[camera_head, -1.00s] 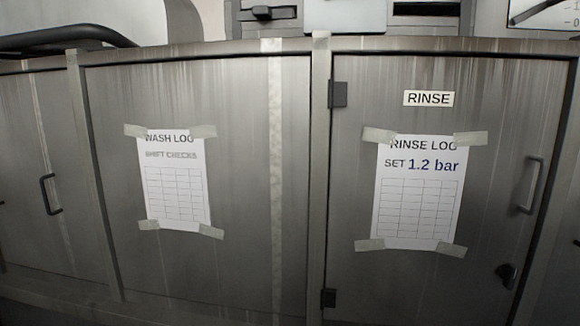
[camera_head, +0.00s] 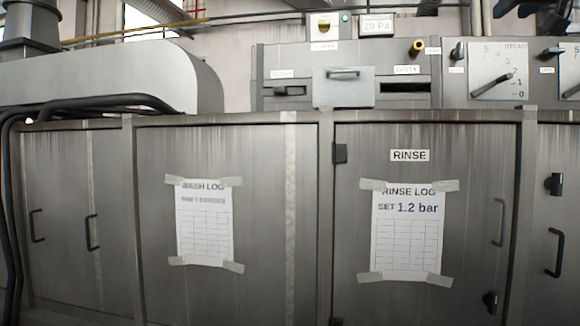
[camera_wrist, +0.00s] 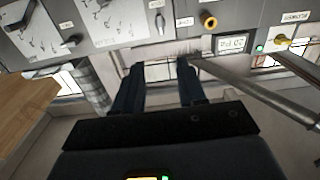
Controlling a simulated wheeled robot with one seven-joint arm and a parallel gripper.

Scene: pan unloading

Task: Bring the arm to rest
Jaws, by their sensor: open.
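My gripper (camera_wrist: 160,67) shows in the wrist view. Its two dark fingers stand apart with nothing between them. Beyond the fingertips is a machine panel with dials and labels, which appears upside down in this view. In the head view a dark shape cuts into the top right corner; I cannot tell whether it is part of my arm.
A grey cabinet front carries a wash log (camera_head: 204,222) and a rinse log (camera_head: 404,235). Handles such as the right one (camera_head: 556,252) stick out. Above are a control panel (camera_head: 280,70), a steam gauge (camera_head: 492,72) and a rounded metal hood (camera_head: 110,80). Black hoses (camera_head: 70,108) run at left.

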